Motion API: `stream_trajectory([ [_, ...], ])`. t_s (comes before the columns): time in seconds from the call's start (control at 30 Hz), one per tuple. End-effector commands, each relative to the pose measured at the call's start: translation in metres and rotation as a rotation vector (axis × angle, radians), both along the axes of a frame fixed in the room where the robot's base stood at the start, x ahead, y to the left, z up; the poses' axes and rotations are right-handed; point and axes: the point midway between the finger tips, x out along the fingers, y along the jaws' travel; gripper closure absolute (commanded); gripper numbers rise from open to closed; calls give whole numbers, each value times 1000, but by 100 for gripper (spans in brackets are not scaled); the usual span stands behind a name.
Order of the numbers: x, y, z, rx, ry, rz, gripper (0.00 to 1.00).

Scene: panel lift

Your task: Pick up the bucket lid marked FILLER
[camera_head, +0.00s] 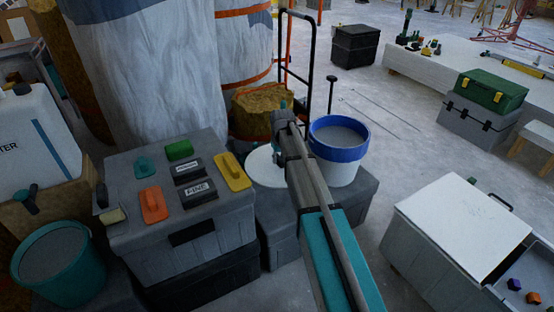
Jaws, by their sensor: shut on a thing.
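A round white lid (264,168) shows just left of my arm, above or on the left part of a low grey box. Its right part is hidden behind my arm, and no FILLER mark is readable. My gripper (281,152) is at the lid's upper right edge and is shut on it; the fingertips are mostly hidden by my wrist. I cannot tell whether the lid touches the box. A white bucket with a blue rim (340,152), filled with grey material, stands open just right of my arm.
A grey toolbox (190,240) with several sanding blocks and trowels stands left of the lid. A teal bucket (62,265) is at the lower left. A wrapped column (150,70) and black metal frame (309,60) stand behind. A white-topped box (460,225) is at right; floor between is clear.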

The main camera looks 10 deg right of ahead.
Motion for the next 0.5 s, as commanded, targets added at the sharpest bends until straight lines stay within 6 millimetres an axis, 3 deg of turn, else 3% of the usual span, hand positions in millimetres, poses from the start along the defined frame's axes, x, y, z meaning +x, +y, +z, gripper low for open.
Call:
stream_trajectory([
  [0.03, 0, 0, 12, 0, 0, 0, 100],
  [0.5, 0, 0, 67, 0, 0, 0, 100],
])
